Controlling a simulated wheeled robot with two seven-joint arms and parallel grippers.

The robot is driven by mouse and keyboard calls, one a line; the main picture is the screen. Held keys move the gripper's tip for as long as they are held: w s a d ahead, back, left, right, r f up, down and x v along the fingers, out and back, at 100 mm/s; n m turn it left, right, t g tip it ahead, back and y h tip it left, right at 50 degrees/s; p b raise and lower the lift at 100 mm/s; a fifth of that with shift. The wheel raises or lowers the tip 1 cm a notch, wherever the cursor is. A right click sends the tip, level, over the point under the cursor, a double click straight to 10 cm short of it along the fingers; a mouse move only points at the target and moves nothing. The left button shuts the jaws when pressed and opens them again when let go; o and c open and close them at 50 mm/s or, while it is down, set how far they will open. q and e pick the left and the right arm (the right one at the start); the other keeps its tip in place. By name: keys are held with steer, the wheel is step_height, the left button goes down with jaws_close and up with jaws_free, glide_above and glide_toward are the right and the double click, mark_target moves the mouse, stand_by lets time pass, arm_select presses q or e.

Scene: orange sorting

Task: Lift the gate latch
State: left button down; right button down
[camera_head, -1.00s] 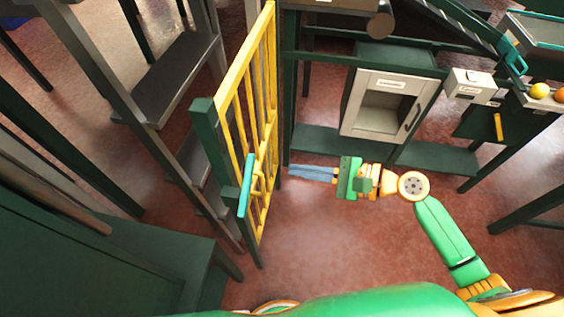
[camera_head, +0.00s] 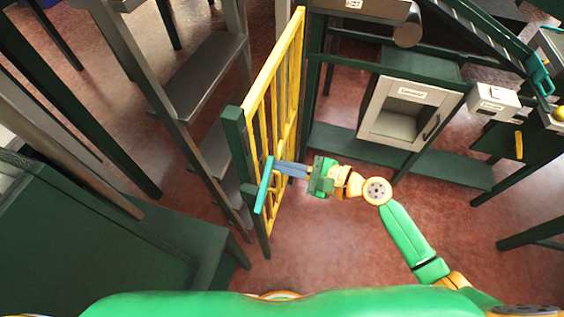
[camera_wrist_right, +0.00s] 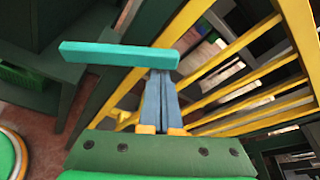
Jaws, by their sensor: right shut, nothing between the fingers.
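The gate latch is a teal bar (camera_head: 264,186) at the green post beside the yellow gate (camera_head: 276,90). In the right wrist view the latch (camera_wrist_right: 105,54) lies across the picture, in front of my fingertips. My right gripper (camera_head: 279,169) is shut and empty, with its blue-grey fingers pointing left at the latch. In the right wrist view the fingertips (camera_wrist_right: 160,72) meet the latch's right end in the picture; whether they touch it or pass just under it I cannot tell. My left gripper is not in view.
A dark green post (camera_head: 238,145) stands at the gate's near end. Grey steps (camera_head: 205,70) are behind the gate to the left. A white-fronted cabinet (camera_head: 410,92) stands to the right on a green shelf (camera_head: 440,168). The red floor right of the gate is open.

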steer(key=shift+s+r+n, duration=0.1)
steer(key=shift+r+n, duration=0.25)
steer(key=shift+n, duration=0.05)
steer(key=r+n+t, duration=0.1)
steer(key=s+n, duration=0.1)
steer(key=n, duration=0.1)
steer(key=shift+s+a+r+t, duration=0.1)
steer(key=shift+a+r+t, duration=0.05)
steer(key=shift+r+t, duration=0.25)
steer(key=shift+s+a+r+n+t+y+b, duration=0.25)
steer(key=shift+s+n+b, duration=0.25)
steer(key=shift+n+b, duration=0.3)
steer(key=shift+s+a+r+n+t+y+b, duration=0.15)
steer(key=shift+s+r+n+t+b, duration=0.3)
steer(key=shift+n, duration=0.5)
steer(key=shift+s+a+r+n+t+y+b, duration=0.1)
steer(key=shift+s+r+n+t+y+b, duration=0.15)
steer(key=shift+s+n+b, duration=0.45)
steer(key=shift+w+r+n, duration=0.1)
steer(key=shift+w+n, duration=0.1)
steer(key=shift+n, duration=0.05)
